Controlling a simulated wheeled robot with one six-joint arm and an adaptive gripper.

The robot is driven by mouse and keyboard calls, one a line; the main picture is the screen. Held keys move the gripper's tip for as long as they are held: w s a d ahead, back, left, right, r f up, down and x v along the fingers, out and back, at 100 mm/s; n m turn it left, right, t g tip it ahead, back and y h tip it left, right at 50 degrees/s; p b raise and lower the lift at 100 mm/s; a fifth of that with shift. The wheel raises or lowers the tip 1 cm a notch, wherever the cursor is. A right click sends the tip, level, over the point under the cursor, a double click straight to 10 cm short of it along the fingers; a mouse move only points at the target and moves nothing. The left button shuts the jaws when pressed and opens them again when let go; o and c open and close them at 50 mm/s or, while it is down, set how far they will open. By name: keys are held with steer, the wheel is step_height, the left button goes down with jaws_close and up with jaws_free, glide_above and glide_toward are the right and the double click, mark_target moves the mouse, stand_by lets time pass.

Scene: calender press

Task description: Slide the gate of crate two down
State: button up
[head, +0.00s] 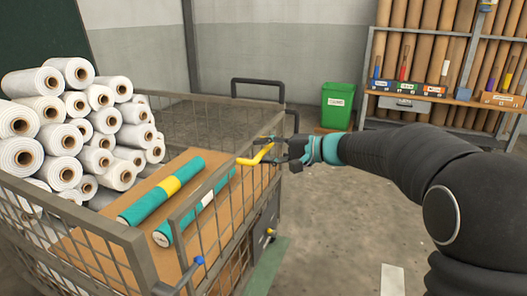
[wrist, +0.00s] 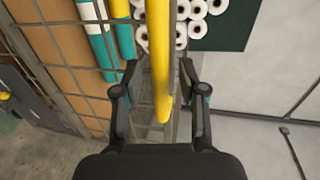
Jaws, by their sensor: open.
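A grey wire-mesh crate (head: 140,245) fills the left of the head view; I see no number on it. Its mesh side panel (head: 215,222) on the right, likely the gate, is upright. A yellow bar-like handle (head: 256,156) shows at that panel's far upper end. My gripper (head: 268,146) is at this handle and open. In the wrist view the yellow handle (wrist: 158,62) runs between the two spread fingers of my gripper (wrist: 160,92), with a gap on both sides. Where the handle joins the panel is unclear.
Teal rolls (head: 165,190) lie on the crate's brown board, beside stacked white rolls (head: 95,125). A blue-ended lever (head: 198,261) is at the near corner. A green bin (head: 338,105) and shelving with brown tubes (head: 405,60) stand behind.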

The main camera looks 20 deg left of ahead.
steer(key=shift+a, duration=0.2)
jaws_close()
